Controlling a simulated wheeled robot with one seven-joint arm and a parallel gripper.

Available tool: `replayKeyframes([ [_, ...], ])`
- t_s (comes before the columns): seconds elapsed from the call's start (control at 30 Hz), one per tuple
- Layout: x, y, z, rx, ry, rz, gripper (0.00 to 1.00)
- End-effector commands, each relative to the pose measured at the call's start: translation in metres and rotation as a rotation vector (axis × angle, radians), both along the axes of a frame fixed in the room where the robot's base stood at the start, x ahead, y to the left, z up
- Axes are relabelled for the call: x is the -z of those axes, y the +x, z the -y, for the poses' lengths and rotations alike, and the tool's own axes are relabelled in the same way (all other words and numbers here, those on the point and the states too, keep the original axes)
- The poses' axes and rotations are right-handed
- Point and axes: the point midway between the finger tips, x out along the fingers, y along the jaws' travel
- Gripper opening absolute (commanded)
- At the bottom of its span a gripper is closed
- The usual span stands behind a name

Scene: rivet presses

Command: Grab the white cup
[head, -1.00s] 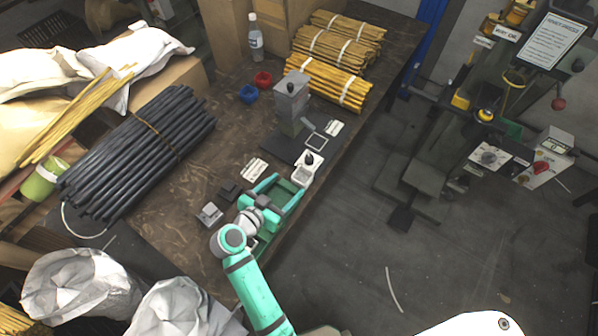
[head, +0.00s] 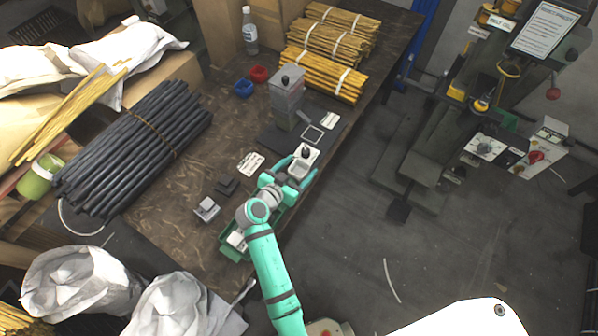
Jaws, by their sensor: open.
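No plain round white cup can be made out. The nearest match is a small white square-rimmed container (head: 303,161) with a dark knob-like piece in it, near the right edge of the brown workbench in the head view. My teal gripper (head: 296,168) is open at the container's near side. One finger shows to its left and one to its lower right. Whether they touch it cannot be told.
A grey press (head: 286,98) stands just behind the container. A green tray (head: 232,252) lies partly under my arm. Small red (head: 259,74) and blue (head: 243,88) bins, black rods (head: 135,145) and yellow bundles (head: 325,72) share the bench.

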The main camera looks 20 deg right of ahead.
Motion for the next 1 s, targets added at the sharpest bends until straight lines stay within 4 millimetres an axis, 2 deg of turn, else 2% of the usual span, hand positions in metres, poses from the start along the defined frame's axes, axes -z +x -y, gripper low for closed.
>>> replayKeyframes([
  [0.1,0.000,0.000,0.000,0.000,0.000,0.000,0.69],
  [0.2,0.000,0.000,0.000,0.001,0.000,0.000,0.45],
  [0.3,0.000,0.000,0.000,0.001,0.000,0.000,0.25],
  [0.73,-0.006,0.000,-0.001,0.000,0.001,0.001,0.25],
  [0.93,-0.030,0.000,-0.001,0.000,0.000,0.003,0.25],
  [1.0,-0.039,-0.007,0.002,0.001,0.000,0.002,0.25],
])
